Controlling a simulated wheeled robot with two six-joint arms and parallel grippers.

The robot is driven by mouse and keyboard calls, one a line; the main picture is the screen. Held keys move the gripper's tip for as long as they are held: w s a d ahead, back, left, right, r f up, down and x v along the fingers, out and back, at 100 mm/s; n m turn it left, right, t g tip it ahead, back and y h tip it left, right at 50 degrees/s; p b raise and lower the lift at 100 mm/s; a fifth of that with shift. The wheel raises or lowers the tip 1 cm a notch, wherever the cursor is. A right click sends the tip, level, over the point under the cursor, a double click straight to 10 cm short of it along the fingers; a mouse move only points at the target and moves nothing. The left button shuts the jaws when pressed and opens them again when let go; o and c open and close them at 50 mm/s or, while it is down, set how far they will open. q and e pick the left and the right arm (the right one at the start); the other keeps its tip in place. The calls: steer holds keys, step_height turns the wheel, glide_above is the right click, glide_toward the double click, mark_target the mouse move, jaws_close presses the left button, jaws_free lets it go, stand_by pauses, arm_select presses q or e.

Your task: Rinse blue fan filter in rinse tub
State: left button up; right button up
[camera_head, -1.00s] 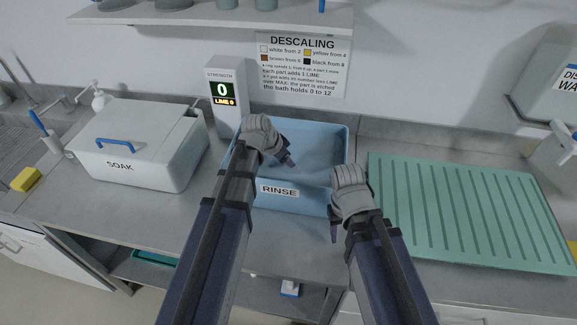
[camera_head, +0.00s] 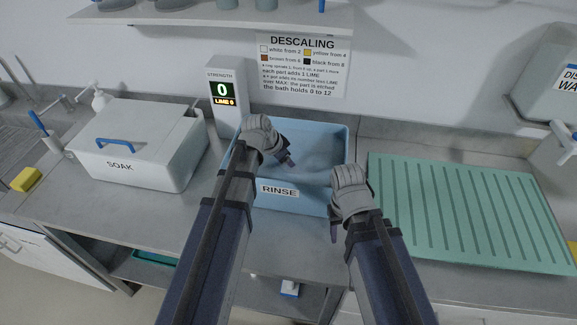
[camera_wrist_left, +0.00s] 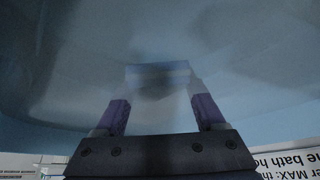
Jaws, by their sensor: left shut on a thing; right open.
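The blue rinse tub (camera_head: 343,150) stands at the back middle of the counter, with a RINSE label on its front. My left gripper (camera_head: 287,160) reaches down inside it. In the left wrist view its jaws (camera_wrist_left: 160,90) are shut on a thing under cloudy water. Only a dim blue edge, seemingly of the blue fan filter (camera_wrist_left: 158,68), shows between the fingertips; the rest is hidden by the murky water. In the head view the filter cannot be made out. My right gripper (camera_head: 334,232) is open and empty, just in front of the tub's right front corner.
A white lidded SOAK box (camera_head: 150,150) with a blue handle stands left of the tub. A strength display (camera_head: 222,95) reading 0 stands behind, between them. A green ribbed mat (camera_head: 470,210) lies to the right, bare. A shelf overhangs at the back.

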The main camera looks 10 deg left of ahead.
arm_select(q)
step_height(320, 180, up, 16)
steer(key=p, duration=1.6)
arm_select(e)
step_height(320, 180, up, 16)
arm_select(q)
steer(key=shift+r, duration=0.1)
arm_select(e)
steer(key=shift+r, duration=0.15)
stand_by(1.3)
arm_select(q)
step_height(320, 180, up, 4)
steer(key=p, duration=0.4)
arm_select(e)
step_height(320, 180, up, 4)
steer(key=shift+f, duration=0.1)
arm_select(q)
step_height(320, 180, down, 14)
steer(key=b, duration=1.3)
steer(key=shift+b, duration=0.4)
arm_select(e)
step_height(320, 180, down, 14)
